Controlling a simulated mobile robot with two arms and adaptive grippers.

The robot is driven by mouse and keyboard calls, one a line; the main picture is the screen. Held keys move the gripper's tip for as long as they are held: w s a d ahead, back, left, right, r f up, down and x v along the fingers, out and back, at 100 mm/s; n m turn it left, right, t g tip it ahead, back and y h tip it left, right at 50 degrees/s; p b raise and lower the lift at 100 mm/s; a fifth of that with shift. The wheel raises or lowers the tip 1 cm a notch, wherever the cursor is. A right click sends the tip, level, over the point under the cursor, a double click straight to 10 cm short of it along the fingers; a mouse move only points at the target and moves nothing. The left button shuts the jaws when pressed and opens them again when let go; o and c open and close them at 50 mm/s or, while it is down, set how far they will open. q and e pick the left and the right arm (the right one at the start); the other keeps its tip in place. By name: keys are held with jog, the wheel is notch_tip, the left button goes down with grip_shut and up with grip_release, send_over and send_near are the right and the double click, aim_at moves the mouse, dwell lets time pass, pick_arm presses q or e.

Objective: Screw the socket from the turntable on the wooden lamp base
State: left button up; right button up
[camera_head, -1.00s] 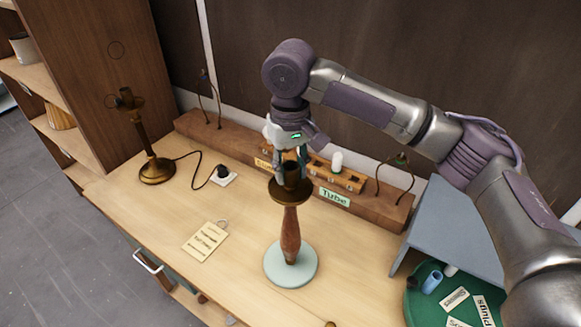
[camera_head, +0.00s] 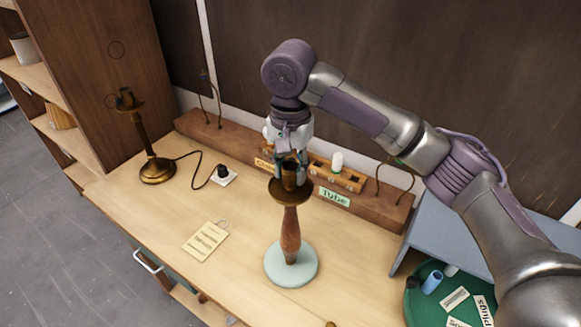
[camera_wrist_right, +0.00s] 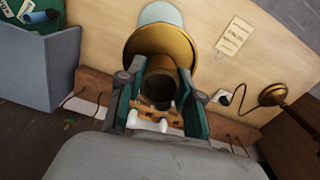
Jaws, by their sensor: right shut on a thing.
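The wooden lamp base (camera_head: 290,235) stands upright on its pale round foot, with a brass dish at its top. The brass-coloured socket (camera_head: 290,175) sits upright over the dish; whether it is threaded in cannot be told. My right gripper (camera_head: 291,165) is shut on the socket from above and behind. In the right wrist view the socket (camera_wrist_right: 160,85) shows its dark open mouth between the two fingers of my right gripper (camera_wrist_right: 158,103), with the brass dish (camera_wrist_right: 150,45) beyond. The turntable (camera_head: 425,300) is green and partly in view at the lower right. My left gripper is not in view.
A finished-looking brass lamp (camera_head: 157,168) with a cord to a black plug stands at the left. A wooden rack (camera_head: 385,208) with a "Tube" label runs behind the base. A paper note (camera_head: 206,241) lies on the table. A blue-grey stand (camera_head: 465,235) is at the right.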

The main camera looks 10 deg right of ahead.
jog(key=m, duration=0.8)
jog(key=o, duration=1.5)
jog(key=shift+o, duration=0.3)
jog(key=shift+r, duration=0.1)
